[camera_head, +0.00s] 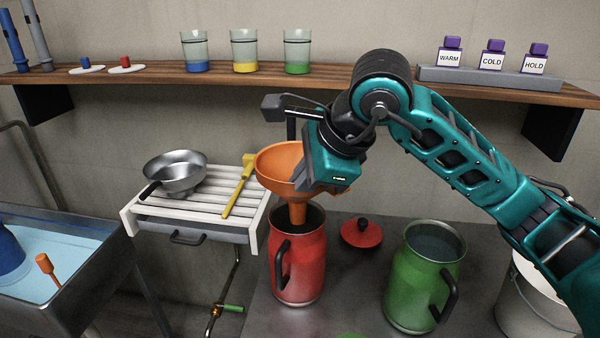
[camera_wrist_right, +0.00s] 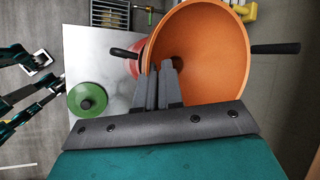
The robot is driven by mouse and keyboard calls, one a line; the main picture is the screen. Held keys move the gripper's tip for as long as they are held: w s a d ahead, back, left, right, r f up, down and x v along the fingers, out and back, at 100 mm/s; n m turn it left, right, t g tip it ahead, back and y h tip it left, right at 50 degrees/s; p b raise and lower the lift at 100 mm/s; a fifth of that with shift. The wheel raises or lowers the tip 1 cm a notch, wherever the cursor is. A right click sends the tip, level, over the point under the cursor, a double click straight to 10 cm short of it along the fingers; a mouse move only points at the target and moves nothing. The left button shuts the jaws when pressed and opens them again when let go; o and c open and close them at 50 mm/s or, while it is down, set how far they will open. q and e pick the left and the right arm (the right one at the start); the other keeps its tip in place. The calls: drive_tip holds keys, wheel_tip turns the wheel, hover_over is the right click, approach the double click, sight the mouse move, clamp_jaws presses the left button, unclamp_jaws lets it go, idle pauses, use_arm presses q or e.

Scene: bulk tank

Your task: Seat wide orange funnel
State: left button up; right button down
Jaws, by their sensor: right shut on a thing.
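The wide orange funnel (camera_head: 278,160) is at the red can (camera_head: 300,268), wide side up, with its spout overlapping the can's dark open mouth. I cannot tell how far the spout is inside. My right gripper (camera_head: 318,178) is shut on the right side of the funnel's rim. In the right wrist view the funnel (camera_wrist_right: 212,50) opens towards the camera beyond the closed fingers (camera_wrist_right: 160,85), and covers most of the red can (camera_wrist_right: 134,66). My left gripper is not in the head view; teal and black arm parts show at the left of the wrist view, too unclear to read.
A green can (camera_head: 420,285) stands open to the right, with a red lid (camera_head: 361,233) between the cans. A green lid (camera_wrist_right: 88,101) lies near the bench's front. A slatted rack (camera_head: 150,211) holds a steel bowl (camera_head: 176,175) and yellow tool (camera_head: 238,188). The shelf (camera_head: 150,75) runs behind.

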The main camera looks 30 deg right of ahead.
drive_tip(key=shift+w+a+f, duration=0.1)
drive_tip(key=shift+f, duration=0.1)
wheel_tip(320, 180, down, 6)
drive_tip(key=b, duration=0.5)
drive_tip(key=shift+b, duration=0.4)
drive_tip(key=c, duration=1.2)
unclamp_jaws()
drive_tip(key=shift+f, duration=0.1)
drive_tip(key=p+v, duration=0.1)
drive_tip(key=v, duration=1.2)
